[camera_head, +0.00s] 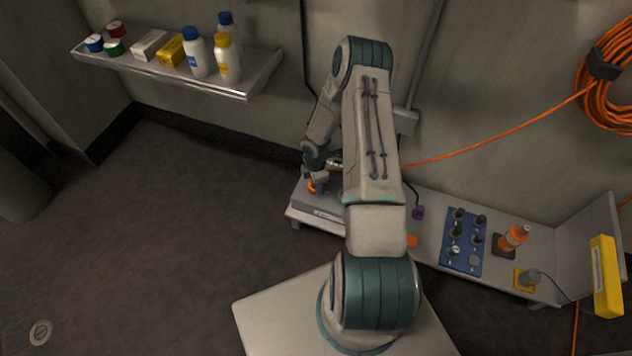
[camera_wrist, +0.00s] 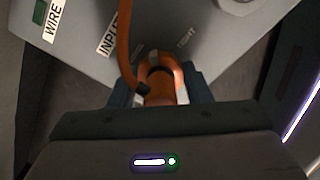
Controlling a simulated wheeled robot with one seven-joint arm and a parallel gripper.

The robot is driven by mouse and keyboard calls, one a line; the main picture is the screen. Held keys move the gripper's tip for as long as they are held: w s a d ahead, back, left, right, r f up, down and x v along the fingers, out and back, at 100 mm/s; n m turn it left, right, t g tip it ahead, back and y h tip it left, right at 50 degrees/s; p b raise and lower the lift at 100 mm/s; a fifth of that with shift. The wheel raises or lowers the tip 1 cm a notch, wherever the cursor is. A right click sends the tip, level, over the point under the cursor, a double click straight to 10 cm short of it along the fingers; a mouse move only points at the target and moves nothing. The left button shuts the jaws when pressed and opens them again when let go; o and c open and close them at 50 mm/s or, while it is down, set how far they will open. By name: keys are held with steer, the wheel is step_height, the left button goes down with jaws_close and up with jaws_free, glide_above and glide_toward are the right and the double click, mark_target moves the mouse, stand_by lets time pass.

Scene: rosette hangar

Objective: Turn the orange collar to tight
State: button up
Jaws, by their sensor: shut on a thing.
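The orange collar (camera_wrist: 160,68) shows in the wrist view between the two dark fingers of my gripper (camera_wrist: 160,97). My gripper is shut on it. An orange cable (camera_wrist: 125,50) curves beside the collar over a grey panel face. In the head view the orange collar (camera_head: 311,187) is a small patch under my gripper (camera_head: 314,183) at the bench's left end. My arm hides part of the bench. The collar's turn angle cannot be told.
The low grey bench (camera_head: 432,205) runs along the wall. A shelf (camera_head: 240,90) with bottles hangs at upper left. The left floor is clear.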

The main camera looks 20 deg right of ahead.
steer(key=m, duration=0.5)
steer(key=shift+a+m, duration=0.1)
steer(key=shift+m, duration=0.2)
steer(key=m+b, duration=0.1)
steer(key=m, duration=0.3)
steer(key=shift+s+m, duration=0.1)
steer(key=shift+m, duration=0.3)
steer(key=o, duration=1)
steer(key=shift+r, duration=0.1)
step_height(320, 180, up, 14)
steer(key=p, duration=0.4)
steer(key=shift+f+p, duration=0.2)
steer(key=shift+p, duration=0.1)
